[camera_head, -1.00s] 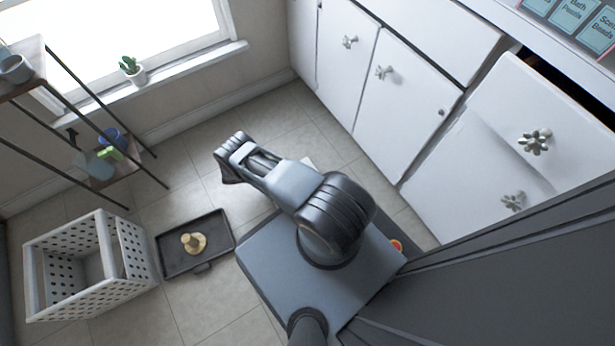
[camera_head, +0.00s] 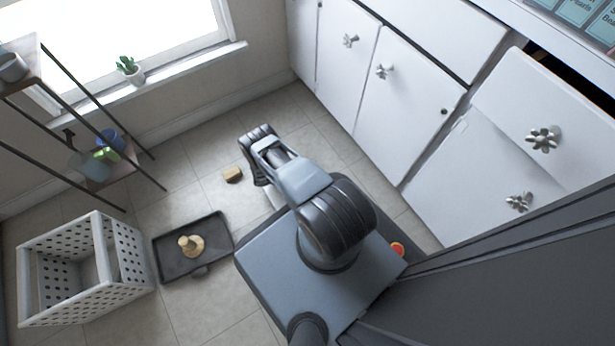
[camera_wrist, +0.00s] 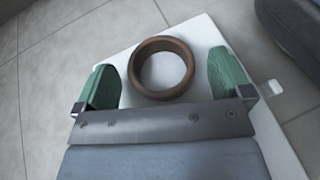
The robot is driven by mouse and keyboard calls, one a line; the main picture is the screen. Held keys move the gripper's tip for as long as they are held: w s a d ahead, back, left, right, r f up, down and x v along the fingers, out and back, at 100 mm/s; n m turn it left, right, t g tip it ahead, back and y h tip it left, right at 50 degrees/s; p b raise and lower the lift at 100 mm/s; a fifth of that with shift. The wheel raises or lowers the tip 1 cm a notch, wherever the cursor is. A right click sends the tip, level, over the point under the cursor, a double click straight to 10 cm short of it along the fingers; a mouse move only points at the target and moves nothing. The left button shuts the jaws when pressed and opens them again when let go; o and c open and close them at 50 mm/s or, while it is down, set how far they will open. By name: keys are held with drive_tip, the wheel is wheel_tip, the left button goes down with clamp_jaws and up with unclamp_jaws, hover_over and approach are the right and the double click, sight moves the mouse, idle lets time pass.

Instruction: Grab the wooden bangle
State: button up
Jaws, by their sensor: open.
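The wooden bangle (camera_wrist: 160,94) is a brown ring lying flat on a white flat-topped surface (camera_wrist: 205,34) in the wrist view. My gripper (camera_wrist: 165,74) is open, with its green fingers apart, one to the left and one to the right of the ring. The ring lies between the fingers, with visible gaps, and nothing is held. Whether the fingertips are level with the ring or above it, I cannot tell.
A tan block (camera_head: 232,174) lies on the tile floor. A dark tray (camera_head: 222,232) holds a tan stepped object (camera_head: 191,245). A white perforated basket (camera_head: 125,262) stands left of it. A shelf rack (camera_head: 92,180) stands by the window. White cabinets (camera_head: 395,110) line the right.

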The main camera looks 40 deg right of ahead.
drive_tip(key=shift+s+d+f, duration=0.15)
drive_tip(key=shift+s+d, duration=0.05)
drive_tip(key=shift+d, duration=0.15)
drive_tip(key=c, duration=1)
